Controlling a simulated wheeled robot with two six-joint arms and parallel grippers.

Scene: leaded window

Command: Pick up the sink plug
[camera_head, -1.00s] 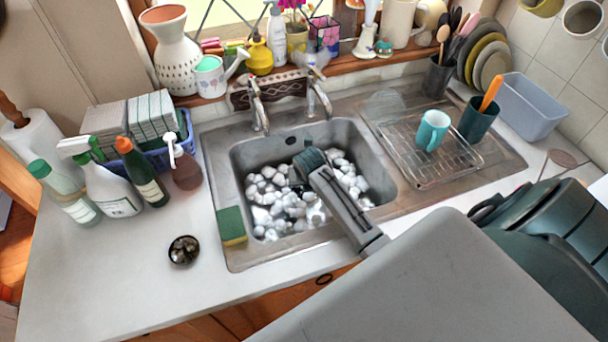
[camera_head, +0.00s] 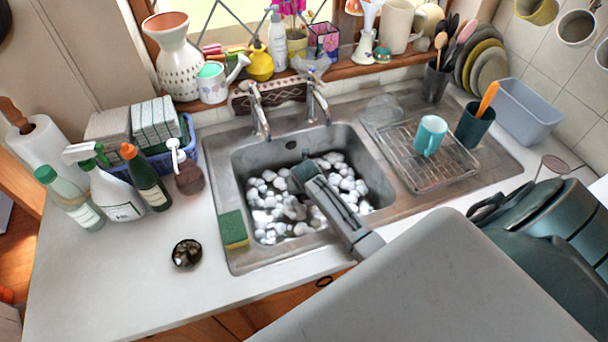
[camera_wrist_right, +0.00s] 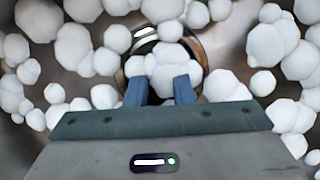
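A round metal-rimmed fitting (camera_wrist_right: 148,39), apparently at the drain, shows in the right wrist view among white foam clumps (camera_wrist_right: 275,45). The clumps cover much of it, so I cannot tell whether the sink plug is there. My right gripper (camera_wrist_right: 160,82) points down at it; its two blue fingers are apart, with white clumps between or just beyond their tips. In the head view the right gripper (camera_head: 304,174) is low in the sink, its fingers hidden. My left gripper is not in view.
The sink (camera_head: 237,180) holds many white clumps. Taps (camera_head: 258,110) stand behind it. A sponge (camera_head: 233,229) lies at its left rim, and a small dark round dish (camera_head: 187,253) on the counter. A wire rack with a blue mug (camera_head: 430,135) stands to the right.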

